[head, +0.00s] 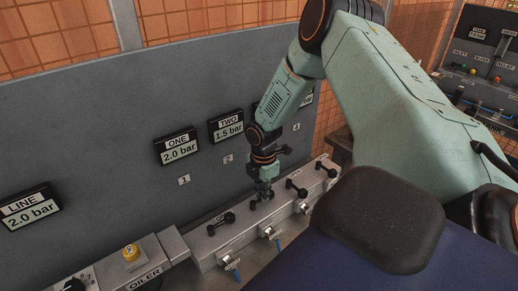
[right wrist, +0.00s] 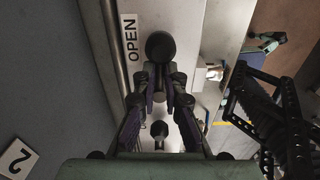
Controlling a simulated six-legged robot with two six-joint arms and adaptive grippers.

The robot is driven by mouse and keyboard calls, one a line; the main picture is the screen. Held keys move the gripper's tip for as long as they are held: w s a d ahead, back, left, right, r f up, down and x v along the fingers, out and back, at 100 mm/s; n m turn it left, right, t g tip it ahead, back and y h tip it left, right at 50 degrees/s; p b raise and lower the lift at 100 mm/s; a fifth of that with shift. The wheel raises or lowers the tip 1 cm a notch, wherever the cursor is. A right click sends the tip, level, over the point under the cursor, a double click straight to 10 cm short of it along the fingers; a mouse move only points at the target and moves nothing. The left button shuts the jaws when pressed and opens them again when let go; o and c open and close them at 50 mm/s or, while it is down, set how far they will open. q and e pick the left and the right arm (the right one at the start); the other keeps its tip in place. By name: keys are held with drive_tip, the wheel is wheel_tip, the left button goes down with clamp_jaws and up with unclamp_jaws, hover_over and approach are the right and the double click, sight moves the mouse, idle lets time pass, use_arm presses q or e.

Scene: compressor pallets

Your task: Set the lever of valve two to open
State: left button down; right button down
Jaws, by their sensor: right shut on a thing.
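The valve block (head: 210,247) runs along the foot of the grey panel, with a row of black levers on top. My right gripper (head: 264,186) reaches down onto the lever of valve two (head: 268,197), below the TWO gauge (head: 228,126), which reads 1.5 bar. In the right wrist view the gripper (right wrist: 160,78) is shut on this lever, a finger on each side. The lever's large ball knob (right wrist: 160,46) sticks out beyond the fingertips, beside the OPEN label (right wrist: 130,38). The fingers partly hide the lever. My left gripper is not in view.
Valve one's lever (head: 222,222) stands close on the left, and another lever (head: 297,189) close on the right. The ONE gauge (head: 177,147) and LINE gauge (head: 29,208) read 2.0 bar. An oiler box (head: 140,268) with a yellow knob (head: 130,251) is at lower left.

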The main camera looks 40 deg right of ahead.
drive_tip(key=shift+s+f, duration=0.1)
idle(0.3)
drive_tip(key=c, duration=1.7)
unclamp_jaws()
drive_tip(key=shift+d, duration=0.1)
drive_tip(key=shift+o, duration=1.3)
drive_tip(key=shift+d, duration=0.15)
drive_tip(key=shift+w+a+r, duration=0.2)
drive_tip(key=shift+r, duration=0.1)
wheel_tip(320, 180, up, 11)
drive_tip(key=shift+s+d+r, duration=0.2)
drive_tip(key=shift+d, duration=0.05)
drive_tip(key=shift+w+a, duration=0.1)
